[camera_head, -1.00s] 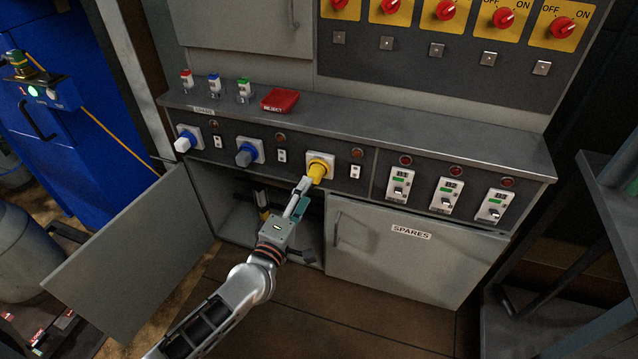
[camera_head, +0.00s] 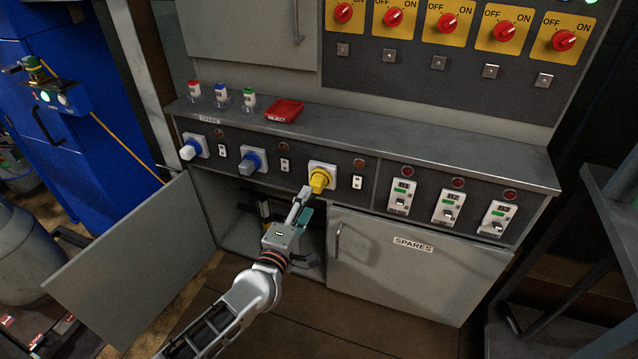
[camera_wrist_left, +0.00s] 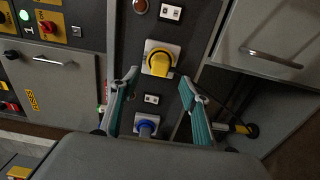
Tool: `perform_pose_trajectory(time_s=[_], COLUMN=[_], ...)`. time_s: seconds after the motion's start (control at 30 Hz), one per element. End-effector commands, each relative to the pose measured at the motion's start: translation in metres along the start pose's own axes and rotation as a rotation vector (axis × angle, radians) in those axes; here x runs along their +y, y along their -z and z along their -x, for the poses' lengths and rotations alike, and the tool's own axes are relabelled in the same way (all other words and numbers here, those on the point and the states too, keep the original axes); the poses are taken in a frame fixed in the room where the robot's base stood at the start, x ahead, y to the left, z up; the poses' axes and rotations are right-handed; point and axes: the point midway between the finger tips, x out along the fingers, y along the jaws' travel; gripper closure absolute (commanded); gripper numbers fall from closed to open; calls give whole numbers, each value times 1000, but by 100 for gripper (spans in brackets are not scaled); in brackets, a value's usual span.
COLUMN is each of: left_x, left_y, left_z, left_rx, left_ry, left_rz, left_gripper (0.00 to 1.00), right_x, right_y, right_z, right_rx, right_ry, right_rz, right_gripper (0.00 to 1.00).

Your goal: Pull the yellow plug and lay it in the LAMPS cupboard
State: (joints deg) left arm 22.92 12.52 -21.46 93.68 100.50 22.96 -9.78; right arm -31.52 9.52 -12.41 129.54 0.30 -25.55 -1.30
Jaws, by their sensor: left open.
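The yellow plug (camera_head: 319,181) sits in its pale square socket on the dark front panel. In the left wrist view the yellow plug (camera_wrist_left: 160,63) is beyond and between the spread fingers. My left gripper (camera_head: 304,193) is open and empty, just in front of and below the plug. Its two teal-padded fingers (camera_wrist_left: 160,78) frame the plug with no visible contact. An open cupboard (camera_head: 234,230) lies below the panel, its grey door (camera_head: 130,262) swung out left. No LAMPS label is readable. My right gripper is out of view.
A shut door marked SPARES (camera_head: 420,270) is right of the opening. A blue plug (camera_head: 252,160) and a white-and-blue plug (camera_head: 192,149) sit left of the yellow one. A red REJECT tray (camera_head: 284,111) is on the ledge. A dark, yellow-banded object (camera_wrist_left: 238,128) shows inside the open cupboard.

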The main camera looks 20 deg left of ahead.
Motion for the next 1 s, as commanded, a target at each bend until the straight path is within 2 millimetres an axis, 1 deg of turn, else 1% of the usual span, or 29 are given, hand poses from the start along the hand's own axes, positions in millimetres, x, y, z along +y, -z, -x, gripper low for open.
perform_pose_trajectory(time_s=[0.03, 0.17, 0.27, 0.3, 0.37, 0.5, 0.7, 1.0], left_x=[-3, -4, -5, -3, 0, 0, -1, 0], left_y=[0, 0, 0, 0, 0, 0, 0, 0], left_z=[-6, -23, -37, -42, -50, -64, -75, -76], left_rx=[0, 1, 0, -1, 0, 0, 0, -1], left_ry=[2, 4, 4, 2, 0, 0, 1, 0], left_rz=[1, 1, 0, -1, -1, 0, -1, 0], left_gripper=[54, 54, 54, 54, 54, 54, 54, 54], right_x=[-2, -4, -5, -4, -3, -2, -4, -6], right_y=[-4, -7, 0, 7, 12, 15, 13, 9], right_z=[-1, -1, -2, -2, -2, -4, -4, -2], right_rx=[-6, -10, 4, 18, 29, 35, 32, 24], right_ry=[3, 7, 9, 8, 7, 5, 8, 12], right_rz=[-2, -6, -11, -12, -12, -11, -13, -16], right_gripper=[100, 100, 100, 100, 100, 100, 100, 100])
